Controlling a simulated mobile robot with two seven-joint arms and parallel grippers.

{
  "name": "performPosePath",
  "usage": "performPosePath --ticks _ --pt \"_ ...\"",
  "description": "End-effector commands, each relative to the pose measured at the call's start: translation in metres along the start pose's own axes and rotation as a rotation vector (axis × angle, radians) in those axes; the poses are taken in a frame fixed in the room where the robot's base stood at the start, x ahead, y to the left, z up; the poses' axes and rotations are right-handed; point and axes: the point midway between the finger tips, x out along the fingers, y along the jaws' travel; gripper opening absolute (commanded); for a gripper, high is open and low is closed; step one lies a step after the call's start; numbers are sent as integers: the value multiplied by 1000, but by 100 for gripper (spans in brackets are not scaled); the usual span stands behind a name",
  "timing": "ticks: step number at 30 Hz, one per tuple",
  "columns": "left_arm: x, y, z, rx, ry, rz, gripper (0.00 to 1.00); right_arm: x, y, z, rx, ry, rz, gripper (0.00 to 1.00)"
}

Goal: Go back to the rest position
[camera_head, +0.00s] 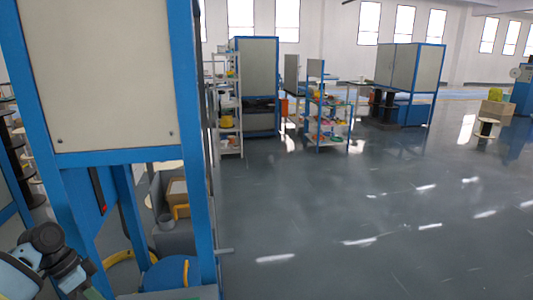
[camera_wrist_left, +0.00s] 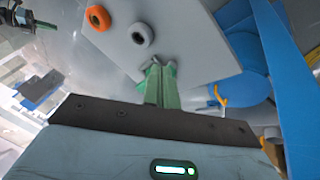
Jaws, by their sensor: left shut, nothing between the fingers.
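My left gripper (camera_wrist_left: 160,68) shows in the left wrist view as two green fingers held together, with nothing between them. I cannot tell whether the fingertips touch the panel. In the head view my left arm comes in at the lower left corner, beside the blue-framed machine, and its gripper is mostly out of the picture.
The blue-framed machine with a beige panel (camera_head: 95,75) stands close on the left. Shelves (camera_head: 228,105), a cart (camera_head: 330,120) and a large cabinet (camera_head: 410,75) stand further back.

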Motion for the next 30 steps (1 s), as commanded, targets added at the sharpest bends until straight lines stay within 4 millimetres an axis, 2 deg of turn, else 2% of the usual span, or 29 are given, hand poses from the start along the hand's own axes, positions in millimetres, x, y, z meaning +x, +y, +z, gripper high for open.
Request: performPosePath --ticks 1,7,8,9,12,17,22,26,30 --pt "-12 -8 14 -21 -11 -26 0 0 0 -1 0 2 0 0" --pt "-56 -30 59 -92 -49 -111 0 -1 0 2 1 -4 0 0" --pt "-62 -32 66 -102 -55 -123 0 -2 0 3 1 -5 0 0" --pt "-60 -34 72 -112 -65 -136 0 -2 0 3 1 -6 0 0" --pt "-35 -41 84 -136 -88 -188 0 -2 0 4 1 -7 0 0" --pt "-4 -52 107 -168 -119 -289 0 -2 0 4 1 -8 0 0" --pt "35 -60 139 -183 -151 -422 0 -2 0 4 1 -8 0 0" --pt "66 -60 167 -164 -161 -543 0 -2 0 4 1 -9 0 0" --pt "94 -53 193 -115 -147 -659 0 -2 0 4 1 -9 0 0"
